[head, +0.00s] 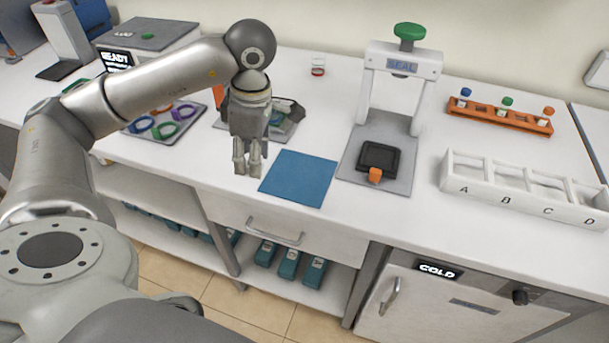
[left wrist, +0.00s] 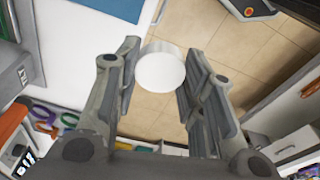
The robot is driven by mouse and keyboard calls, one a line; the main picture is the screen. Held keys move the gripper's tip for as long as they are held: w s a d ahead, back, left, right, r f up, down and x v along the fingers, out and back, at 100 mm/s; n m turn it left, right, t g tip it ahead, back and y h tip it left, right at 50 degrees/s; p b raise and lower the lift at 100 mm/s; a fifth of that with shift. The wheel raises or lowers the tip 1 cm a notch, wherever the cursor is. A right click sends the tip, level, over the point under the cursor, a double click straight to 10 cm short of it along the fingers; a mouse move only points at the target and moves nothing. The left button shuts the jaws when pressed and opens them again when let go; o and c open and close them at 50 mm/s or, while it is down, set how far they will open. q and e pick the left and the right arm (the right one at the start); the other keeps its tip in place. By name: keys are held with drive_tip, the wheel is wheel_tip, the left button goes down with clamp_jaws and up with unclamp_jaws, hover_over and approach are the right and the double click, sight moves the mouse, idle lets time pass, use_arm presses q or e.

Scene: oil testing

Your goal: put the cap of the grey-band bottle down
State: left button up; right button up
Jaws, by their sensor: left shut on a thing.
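My left gripper (head: 247,172) points down over the front edge of the bench, just left of the blue mat (head: 298,179). In the left wrist view, a white round cap (left wrist: 160,70) sits between the two fingers of this gripper (left wrist: 160,85), which is shut on it. In the head view I cannot make out the cap at the fingertips. The mat is bare. I cannot pick out the grey-band bottle in either view; part of the bench is hidden behind my left arm. My right gripper is not in view.
A tray with coloured rings (head: 163,128) lies left of the gripper. The seal press (head: 402,85) stands right of the mat. An orange rack (head: 500,118) and a white bin row marked A to D (head: 520,198) are farther right. A small red-banded jar (head: 318,68) stands behind.

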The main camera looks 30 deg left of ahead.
use_arm(q)
drive_tip(key=w+d+f+p, duration=0.1)
drive_tip(key=w+f+p, duration=0.2)
drive_tip(key=w, duration=0.5)
drive_tip(key=p, duration=0.1)
hover_over(299, 175)
drive_tip(key=s, duration=0.1)
wheel_tip(299, 175, down, 5)
drive_tip(key=shift+d+f, duration=0.1)
drive_tip(key=shift+w+d+f+p, duration=0.1)
drive_tip(key=shift+w+f+p, duration=0.2)
drive_tip(key=shift+w+f, duration=0.35)
wheel_tip(299, 175, down, 2)
drive_tip(key=shift+s+f+p, duration=0.1)
drive_tip(key=shift+s+p, duration=0.05)
drive_tip(key=shift+p, duration=0.65)
drive_tip(key=shift+f, duration=0.6)
drive_tip(key=o, duration=0.3)
drive_tip(key=shift+f, duration=0.1)
drive_tip(key=o, duration=0.4)
drive_tip(key=shift+o, duration=0.2)
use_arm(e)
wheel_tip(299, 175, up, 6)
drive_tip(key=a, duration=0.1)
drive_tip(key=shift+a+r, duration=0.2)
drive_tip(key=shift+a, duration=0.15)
